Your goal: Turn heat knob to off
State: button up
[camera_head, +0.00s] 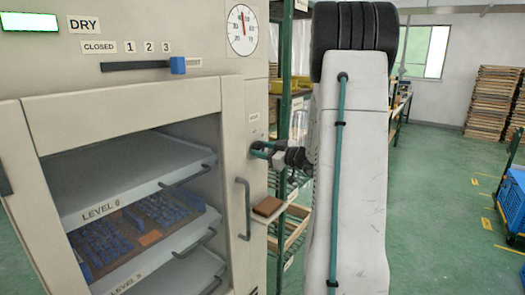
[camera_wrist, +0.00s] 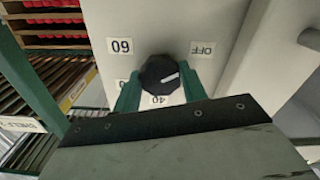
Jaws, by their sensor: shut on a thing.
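The heat knob (camera_wrist: 158,72) is black and faceted with a white pointer line, in the middle of the wrist view. Its line points right and slightly up, toward the upside-down OFF label (camera_wrist: 203,48). Upside-down labels reading 60 (camera_wrist: 120,46) and 40 (camera_wrist: 158,100) sit around it. My gripper (camera_wrist: 160,88) has a green finger on each side of the knob and is shut on it. In the head view my gripper (camera_head: 263,150) is at the right side of the cabinet front (camera_head: 257,90), below a small label; the knob is hidden there.
The cabinet has a slider with a blue handle (camera_head: 178,65), a dial gauge (camera_head: 242,30) and a vertical door handle (camera_head: 244,208). Open shelves hold a tray of blue parts (camera_head: 140,232). Green racking (camera_head: 284,100) stands behind my arm. Green floor at right is largely clear.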

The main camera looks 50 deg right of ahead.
jog(key=o, duration=1)
jog(key=shift+s, duration=0.1)
jog(key=s, duration=0.7)
jog(key=shift+s+d, duration=0.3)
